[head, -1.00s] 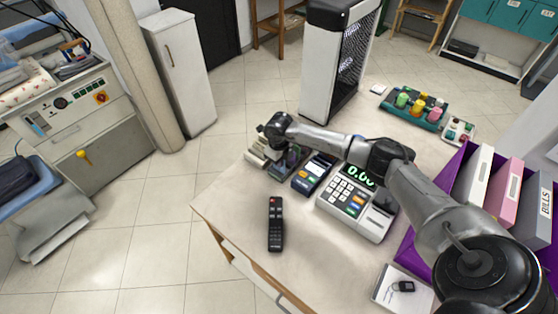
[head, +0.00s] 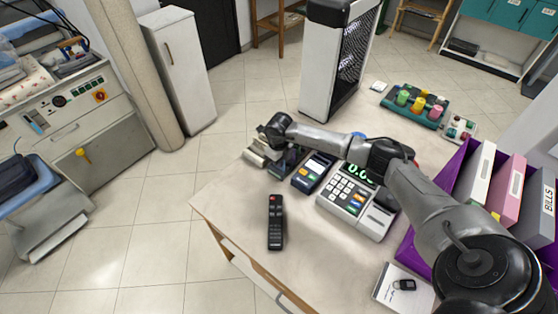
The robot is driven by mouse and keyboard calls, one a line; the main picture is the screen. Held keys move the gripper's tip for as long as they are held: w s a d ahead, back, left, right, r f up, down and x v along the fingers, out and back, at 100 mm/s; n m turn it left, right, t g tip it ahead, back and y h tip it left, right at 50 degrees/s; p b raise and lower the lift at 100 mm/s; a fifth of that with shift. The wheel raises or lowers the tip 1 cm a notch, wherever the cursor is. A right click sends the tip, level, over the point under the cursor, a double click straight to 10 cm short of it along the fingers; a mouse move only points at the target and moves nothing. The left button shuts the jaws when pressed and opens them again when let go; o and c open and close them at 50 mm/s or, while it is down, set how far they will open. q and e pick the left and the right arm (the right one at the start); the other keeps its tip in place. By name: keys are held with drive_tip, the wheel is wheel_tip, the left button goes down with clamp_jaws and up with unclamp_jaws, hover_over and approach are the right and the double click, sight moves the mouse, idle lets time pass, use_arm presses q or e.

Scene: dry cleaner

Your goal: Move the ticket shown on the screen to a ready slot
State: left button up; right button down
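My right arm reaches in from the lower right across the counter (head: 225,205). My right gripper (head: 284,160) is at the counter's far left edge, beside a dark device and pale items (head: 256,154). Its fingers are too small and dark to tell open from shut, or whether they hold anything. The cash register (head: 352,205) has a lit green display (head: 359,171), partly covered by my arm. A card terminal (head: 313,173) stands left of it. I cannot make out a ticket, a screen showing a ticket, or ready slots. My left gripper is not in view.
A black remote (head: 275,222) lies on the counter's front part. A purple tray (head: 410,243) with binders stands at the right, near a white pad with a key fob (head: 403,285). A teal tray of spools (head: 414,107) is at the back. The front left of the counter is clear.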

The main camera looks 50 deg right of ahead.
drive_tip(key=c, duration=1.3)
unclamp_jaws()
drive_tip(key=shift+o, duration=0.2)
drive_tip(key=shift+r, duration=0.1)
drive_tip(key=shift+r, duration=0.15)
wheel_tip(320, 180, up, 5)
drive_tip(key=p, duration=0.4)
drive_tip(key=shift+r+p, duration=0.8)
